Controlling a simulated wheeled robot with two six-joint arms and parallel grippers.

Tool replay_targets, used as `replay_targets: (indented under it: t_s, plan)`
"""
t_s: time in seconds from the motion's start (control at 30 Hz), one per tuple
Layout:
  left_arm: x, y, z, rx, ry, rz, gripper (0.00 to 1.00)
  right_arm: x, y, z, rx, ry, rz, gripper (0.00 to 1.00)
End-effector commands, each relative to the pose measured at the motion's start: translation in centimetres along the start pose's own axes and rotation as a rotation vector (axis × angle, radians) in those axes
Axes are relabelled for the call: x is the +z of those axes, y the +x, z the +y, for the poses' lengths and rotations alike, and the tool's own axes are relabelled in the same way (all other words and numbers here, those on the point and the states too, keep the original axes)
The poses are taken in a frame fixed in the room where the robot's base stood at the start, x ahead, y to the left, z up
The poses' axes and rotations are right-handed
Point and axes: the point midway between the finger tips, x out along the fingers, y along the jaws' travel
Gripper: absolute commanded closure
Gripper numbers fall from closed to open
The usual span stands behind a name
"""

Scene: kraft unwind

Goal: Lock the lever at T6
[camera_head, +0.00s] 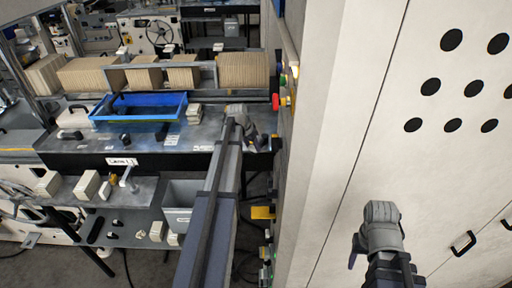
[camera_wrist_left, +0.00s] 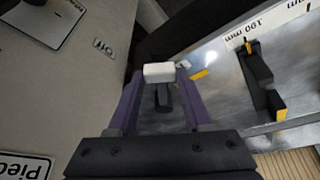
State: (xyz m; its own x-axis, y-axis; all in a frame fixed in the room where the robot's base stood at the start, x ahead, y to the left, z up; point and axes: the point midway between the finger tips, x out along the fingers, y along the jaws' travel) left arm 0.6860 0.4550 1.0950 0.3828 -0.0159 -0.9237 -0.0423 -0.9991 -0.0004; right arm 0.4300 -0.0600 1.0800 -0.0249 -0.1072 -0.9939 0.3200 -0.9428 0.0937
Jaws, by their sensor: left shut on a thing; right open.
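My left gripper (camera_head: 258,142) is at the right end of the grey machine table, close to the tall pale cabinet. In the left wrist view its two purple fingers (camera_wrist_left: 160,82) are shut on a lever with a white block-shaped end (camera_wrist_left: 159,71) and a dark stem (camera_wrist_left: 163,97). In the head view this lever is hidden by my arm and gripper. No T6 mark can be read. My right gripper (camera_head: 355,252) is open and empty in front of the cabinet, away from the table.
A black part with yellow ends (camera_wrist_left: 262,82) lies beside a "190 mm" mark, right of the gripper. The cabinet (camera_head: 420,180) closes off the right side. A blue tray (camera_head: 140,106) and a red button (camera_head: 276,102) are near the table. Cardboard stacks (camera_head: 243,68) stand behind.

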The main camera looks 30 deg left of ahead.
Motion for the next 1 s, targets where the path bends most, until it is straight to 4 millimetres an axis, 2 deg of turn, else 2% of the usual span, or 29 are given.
replay_targets:
  t_s: [0.03,0.5,1.0]
  plan:
    - [-0.2,0.1,-0.7,0.017,0.038,0.0,1.0,0.0,0.0,0.0,0.0,0.0,0.0,0.45]
    - [-1.4,0.6,-5.0,0.189,0.45,-0.001,1.0,0.0,0.0,0.0,0.0,0.0,0.0,0.45]
    - [-3.4,1.4,-7.6,0.333,0.802,0.0,1.0,0.0,0.0,0.0,0.0,0.0,0.0,0.45]
